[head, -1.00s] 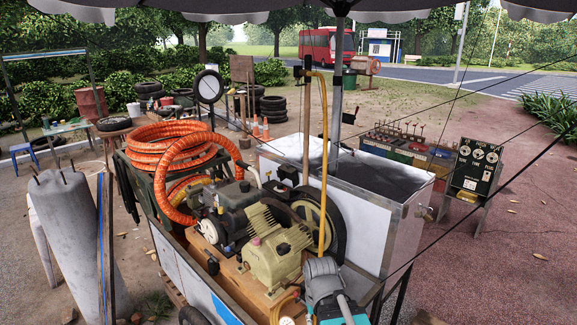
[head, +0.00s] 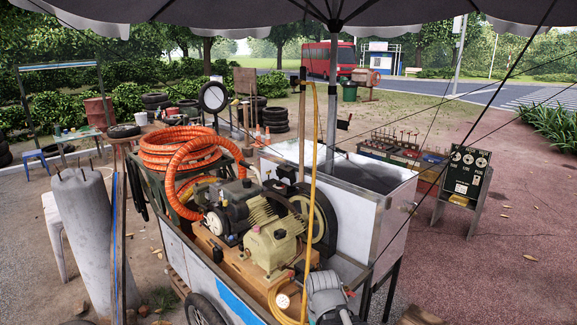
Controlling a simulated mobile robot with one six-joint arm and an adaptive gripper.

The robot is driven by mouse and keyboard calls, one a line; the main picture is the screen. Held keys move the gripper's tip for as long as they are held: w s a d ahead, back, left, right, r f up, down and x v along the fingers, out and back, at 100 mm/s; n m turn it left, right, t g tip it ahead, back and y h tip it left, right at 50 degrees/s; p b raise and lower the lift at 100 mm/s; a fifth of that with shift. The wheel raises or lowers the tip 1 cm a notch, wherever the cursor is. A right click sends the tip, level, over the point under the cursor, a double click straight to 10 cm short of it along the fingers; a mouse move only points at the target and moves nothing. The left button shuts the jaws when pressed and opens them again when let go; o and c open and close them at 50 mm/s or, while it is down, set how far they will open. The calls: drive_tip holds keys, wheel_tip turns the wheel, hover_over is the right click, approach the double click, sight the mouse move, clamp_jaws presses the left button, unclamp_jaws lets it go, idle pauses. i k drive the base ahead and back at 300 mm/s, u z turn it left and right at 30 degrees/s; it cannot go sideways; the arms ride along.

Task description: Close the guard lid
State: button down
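The compressor cart stands in the middle of the head view. On its wooden deck sit a cream motor or pump (head: 272,246) and a dark compressor block (head: 238,212). A large dark pulley wheel (head: 326,222) stands behind them, against the white metal box (head: 345,215) at the cart's right side. I cannot clearly single out a guard lid or tell how far it stands open. Grey rounded links of my own arm (head: 328,297) show at the bottom edge, in front of the cart. My gripper's fingers are not visible.
A yellow hose (head: 314,130) hangs down in front of the box, beside a wooden post. Orange coiled hose (head: 175,148) fills the cart's left end. A grey cylinder (head: 88,235) stands at the left. Umbrella cords cross the right side. Paving at right (head: 500,265) is mostly clear.

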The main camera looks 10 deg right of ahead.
sight(283, 171)
drive_tip(key=z, duration=0.4)
drive_tip(key=i, duration=1.2)
drive_tip(key=u, duration=0.4)
